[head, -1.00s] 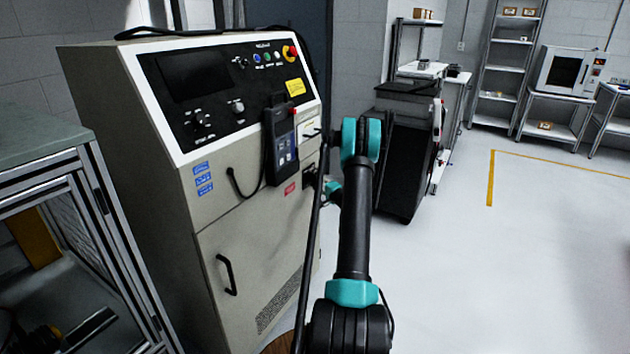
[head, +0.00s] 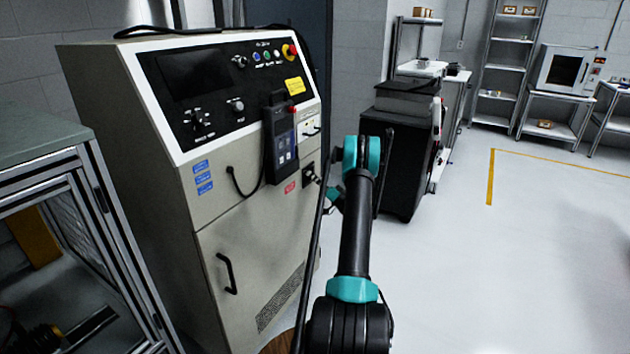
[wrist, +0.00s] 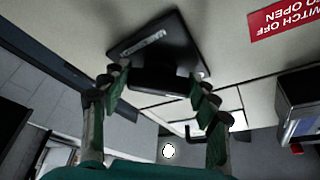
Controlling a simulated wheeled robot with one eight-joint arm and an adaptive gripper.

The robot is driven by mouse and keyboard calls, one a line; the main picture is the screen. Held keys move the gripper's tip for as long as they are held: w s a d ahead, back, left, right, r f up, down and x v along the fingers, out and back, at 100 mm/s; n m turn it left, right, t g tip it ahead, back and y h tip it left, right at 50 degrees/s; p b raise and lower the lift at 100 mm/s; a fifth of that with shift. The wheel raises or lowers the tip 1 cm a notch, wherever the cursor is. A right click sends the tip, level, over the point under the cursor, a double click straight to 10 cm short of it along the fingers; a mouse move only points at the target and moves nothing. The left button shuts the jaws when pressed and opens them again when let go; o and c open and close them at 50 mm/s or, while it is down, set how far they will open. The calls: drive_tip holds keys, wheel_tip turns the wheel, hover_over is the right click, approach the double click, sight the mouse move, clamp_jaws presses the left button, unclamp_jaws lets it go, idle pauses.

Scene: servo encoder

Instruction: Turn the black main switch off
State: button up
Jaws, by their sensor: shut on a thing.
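The black main switch (head: 308,174) is on the front of the beige control cabinet (head: 215,235), just right of a red label (head: 290,188). In the wrist view its black square plate (wrist: 165,45) looks tilted, with a black handle (wrist: 155,80) standing out from it. My gripper (wrist: 158,92) has one finger on each side of that handle and is shut on it. In the head view my gripper (head: 325,190) is small and partly hidden, in front of the switch.
A handheld pendant (head: 280,145) hangs on the cabinet left of the switch, with a cable below. It also shows at the right of the wrist view (wrist: 300,105). A black cart (head: 395,150) stands behind my arm. Open floor lies to the right.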

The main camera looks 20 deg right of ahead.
idle(0.4)
drive_tip(key=o, duration=1.2)
drive_tip(key=shift+c, duration=0.2)
drive_tip(key=shift+s, duration=0.1)
drive_tip(key=v, duration=0.7)
drive_tip(key=shift+s+d+f, duration=0.1)
drive_tip(key=shift+s, duration=0.1)
